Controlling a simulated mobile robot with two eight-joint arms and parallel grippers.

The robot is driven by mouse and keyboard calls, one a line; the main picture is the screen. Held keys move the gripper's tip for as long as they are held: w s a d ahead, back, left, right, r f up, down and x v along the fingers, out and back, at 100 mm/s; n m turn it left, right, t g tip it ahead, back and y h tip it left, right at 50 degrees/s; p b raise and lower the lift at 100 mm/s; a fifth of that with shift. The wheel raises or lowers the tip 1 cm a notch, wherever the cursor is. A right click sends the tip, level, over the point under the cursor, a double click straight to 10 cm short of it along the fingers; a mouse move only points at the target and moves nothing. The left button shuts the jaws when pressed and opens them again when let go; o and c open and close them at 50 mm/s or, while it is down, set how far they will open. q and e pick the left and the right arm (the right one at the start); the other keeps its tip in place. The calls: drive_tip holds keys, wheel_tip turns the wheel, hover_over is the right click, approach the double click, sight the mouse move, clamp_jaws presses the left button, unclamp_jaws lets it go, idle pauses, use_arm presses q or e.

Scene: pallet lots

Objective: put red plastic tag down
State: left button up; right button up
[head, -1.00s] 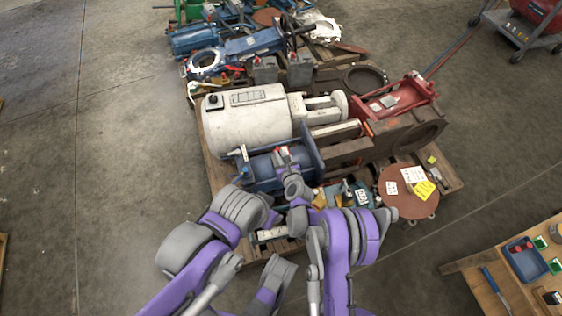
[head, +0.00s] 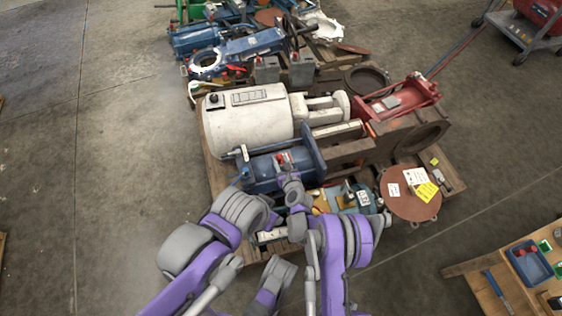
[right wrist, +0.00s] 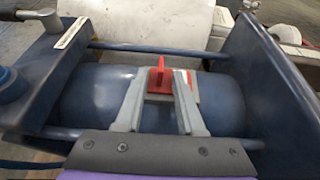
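The red plastic tag (right wrist: 160,76) is upright between the fingertips of my right gripper (right wrist: 162,84) in the right wrist view. The grey fingers are closed against its sides. The tag is over the blue cylinder (right wrist: 100,95) of a blue machine; whether it touches the surface I cannot tell. In the head view the tag (head: 281,158) is a small red spot at the tip of my right gripper (head: 287,166), above the same blue cylinder (head: 258,176). My left arm is folded at the lower left, and its gripper does not show.
A large white motor (head: 250,118) lies behind the blue machine on the wooden pallet. A brown round plate (head: 408,205) with paper labels is at the right. Blue flange plates and rods flank the cylinder. A wooden table (head: 500,292) with a blue tray stands lower right.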

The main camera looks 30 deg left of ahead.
drive_tip(key=shift+r, duration=0.1)
drive_tip(key=shift+s+d+r, duration=0.1)
drive_tip(key=shift+d+r, duration=0.05)
drive_tip(key=shift+r, duration=0.05)
drive_tip(key=p+v, duration=0.2)
drive_tip(key=v, duration=1)
drive_tip(key=w+d+r+n+g+h, duration=0.2)
drive_tip(key=d+r+n+h, duration=0.2)
drive_tip(key=d+r+n, duration=1.15)
drive_tip(key=s+d+r+n+g+h, duration=0.1)
drive_tip(key=s+d+r+n+h, duration=0.1)
drive_tip(key=s+d, duration=0.5)
drive_tip(key=s+d+r+n+h, duration=0.2)
drive_tip(key=s+d+r+n, duration=0.1)
drive_tip(key=s+d+n, duration=0.2)
drive_tip(key=s+d+r+n+g+h, duration=0.1)
drive_tip(key=s+d+r+n+h, duration=0.1)
drive_tip(key=s+d, duration=0.8)
drive_tip(key=d+n, duration=0.1)
drive_tip(key=d, duration=0.2)
drive_tip(key=shift+r+n+g, duration=0.3)
drive_tip(key=shift+r+n, duration=0.05)
